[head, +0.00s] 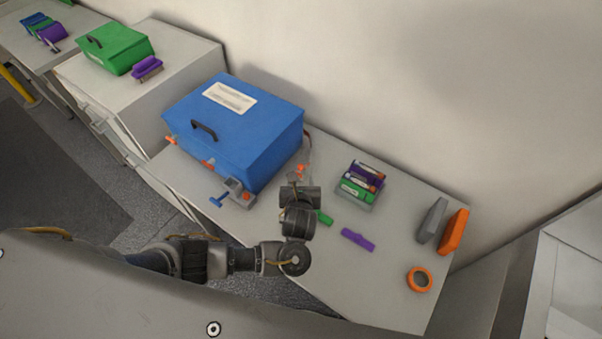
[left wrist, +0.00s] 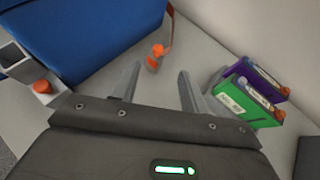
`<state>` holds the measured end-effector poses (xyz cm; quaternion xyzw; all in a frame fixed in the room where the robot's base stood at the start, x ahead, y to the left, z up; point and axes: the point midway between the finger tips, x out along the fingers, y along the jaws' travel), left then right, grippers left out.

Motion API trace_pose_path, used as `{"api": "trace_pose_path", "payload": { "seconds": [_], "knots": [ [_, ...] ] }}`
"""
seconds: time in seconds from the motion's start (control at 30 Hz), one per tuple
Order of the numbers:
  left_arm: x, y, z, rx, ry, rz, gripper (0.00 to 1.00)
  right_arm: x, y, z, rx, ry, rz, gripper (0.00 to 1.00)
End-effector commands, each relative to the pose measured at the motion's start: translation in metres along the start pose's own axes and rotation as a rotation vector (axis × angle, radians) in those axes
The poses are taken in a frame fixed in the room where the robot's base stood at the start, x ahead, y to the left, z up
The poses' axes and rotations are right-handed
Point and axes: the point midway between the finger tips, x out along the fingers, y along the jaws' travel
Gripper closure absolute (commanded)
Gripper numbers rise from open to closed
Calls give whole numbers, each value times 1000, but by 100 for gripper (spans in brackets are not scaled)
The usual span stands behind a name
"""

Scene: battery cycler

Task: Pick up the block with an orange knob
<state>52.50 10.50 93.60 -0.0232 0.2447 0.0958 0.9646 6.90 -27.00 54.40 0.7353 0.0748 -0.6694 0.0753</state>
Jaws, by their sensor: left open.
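My right gripper is not in view.
A grey tray (head: 358,204) with green and purple packs stands to the right. The wall runs behind the table.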

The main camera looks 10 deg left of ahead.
Motion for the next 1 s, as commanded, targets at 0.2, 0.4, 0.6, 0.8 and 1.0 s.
{"api": "trace_pose_path", "payload": {
  "seconds": [0.2,0.4,0.6,0.8,1.0],
  "knots": [
    [36,1,-2,1,0,4,56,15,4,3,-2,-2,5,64],
    [48,1,-2,-1,2,2,56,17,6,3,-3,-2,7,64],
    [59,3,-3,-2,2,5,56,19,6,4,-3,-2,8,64],
    [89,3,-5,-2,1,3,56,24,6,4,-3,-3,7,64],
    [99,3,-5,-3,3,1,56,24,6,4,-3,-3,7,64]
  ]
}}
